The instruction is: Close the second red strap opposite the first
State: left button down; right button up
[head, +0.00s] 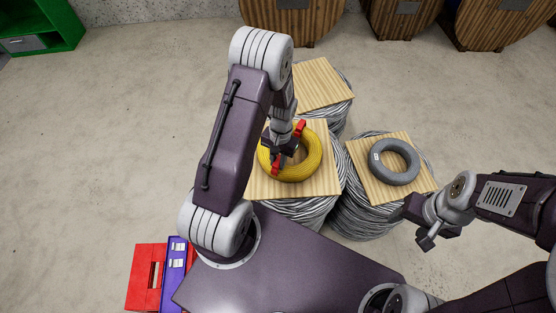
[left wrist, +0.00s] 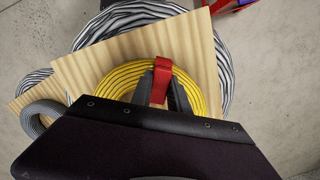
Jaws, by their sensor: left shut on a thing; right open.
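A yellow cable coil (head: 311,165) lies flat on a wooden board (head: 259,186) on top of a grey cable drum. One red strap (head: 300,128) is on the coil's far side. A second red strap (head: 276,169) is on the near left side, roughly opposite. My left gripper (head: 279,159) points down and is shut on this near strap. The left wrist view shows a red strap (left wrist: 161,78) wrapped over the yellow coil (left wrist: 125,77) at the dark fingers; the wrist housing hides the rest of the coil. My right gripper (head: 428,239) is open and empty, away from the coil.
A grey cable coil (head: 405,163) lies on another board-topped drum to the right. A bare board (head: 322,84) tops a drum behind. Wooden reels (head: 300,20) stand at the back. Red and blue boxes (head: 147,279) are at lower left.

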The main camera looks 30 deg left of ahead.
pick_arm(q)
jog(key=shift+f+b, duration=0.3)
jog(key=shift+f, duration=0.2)
jog(key=shift+f, duration=0.2)
jog(key=shift+f, duration=0.15)
jog(key=shift+r, duration=0.2)
jog(key=shift+r+p, duration=0.4)
jog(key=shift+r, duration=0.05)
jog(key=shift+f+b, duration=0.3)
jog(key=shift+f, duration=0.15)
dwell(1.0)
jog(key=c, duration=1.6)
grip_release()
